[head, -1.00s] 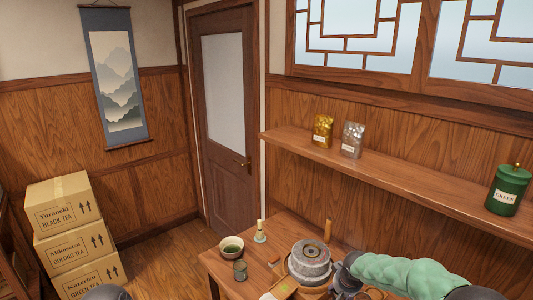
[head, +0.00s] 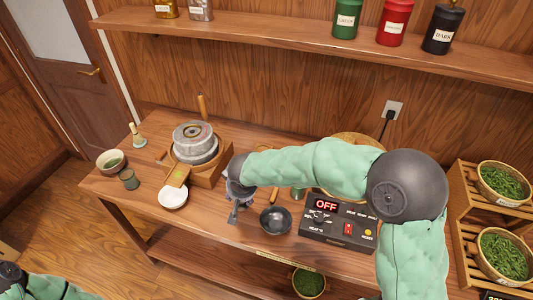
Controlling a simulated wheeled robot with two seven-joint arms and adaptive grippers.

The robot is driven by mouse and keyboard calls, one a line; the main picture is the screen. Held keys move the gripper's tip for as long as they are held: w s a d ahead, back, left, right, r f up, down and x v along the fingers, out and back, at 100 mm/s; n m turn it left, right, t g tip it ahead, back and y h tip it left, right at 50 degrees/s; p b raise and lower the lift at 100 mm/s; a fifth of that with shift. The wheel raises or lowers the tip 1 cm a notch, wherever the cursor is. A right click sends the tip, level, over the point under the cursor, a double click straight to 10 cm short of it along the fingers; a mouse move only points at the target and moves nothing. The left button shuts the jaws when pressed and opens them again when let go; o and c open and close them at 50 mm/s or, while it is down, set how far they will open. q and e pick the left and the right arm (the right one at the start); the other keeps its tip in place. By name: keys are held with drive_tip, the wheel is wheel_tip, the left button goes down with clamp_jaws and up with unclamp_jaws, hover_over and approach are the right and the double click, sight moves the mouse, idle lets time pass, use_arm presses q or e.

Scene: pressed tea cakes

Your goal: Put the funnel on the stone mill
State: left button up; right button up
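The grey round stone mill (head: 195,145) stands in a wooden base on the table, with an upright wooden handle at its back. A dark, round, hollow thing (head: 275,220) lies on the table to the right; I cannot tell whether it is the funnel or a bowl. My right gripper (head: 235,214) points down between the mill and this dark thing, apart from the mill. Its fingers are small and partly hidden by my wrist, so I cannot tell whether they are open. Only part of my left arm shows at the bottom left; its gripper is out of view.
A white bowl (head: 173,196), a dark green cup (head: 129,179), a tea bowl (head: 110,161) and a whisk (head: 137,136) stand left. A heater box (head: 338,222) reading OFF is right. Baskets of leaves (head: 504,184) stand far right. A shelf (head: 290,45) runs above.

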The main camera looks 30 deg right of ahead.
drive_tip(key=s+d+r+m+h+b, duration=0.1)
drive_tip(key=s+d+r+m+b, duration=0.1)
drive_tip(key=s+d+r+m, duration=0.3)
drive_tip(key=n+b, duration=0.2)
drive_tip(key=b, duration=0.1)
hover_over(263, 195)
drive_tip(key=f, duration=1.1)
drive_tip(key=shift+s+a, duration=0.25)
drive_tip(key=shift+w+d+f+b, duration=0.2)
drive_tip(key=shift+w+f+b, duration=0.1)
drive_tip(key=shift+f, duration=0.1)
wheel_tip(263, 195, down, 3)
drive_tip(key=shift+f+b, duration=0.15)
drive_tip(key=shift+b, duration=0.6)
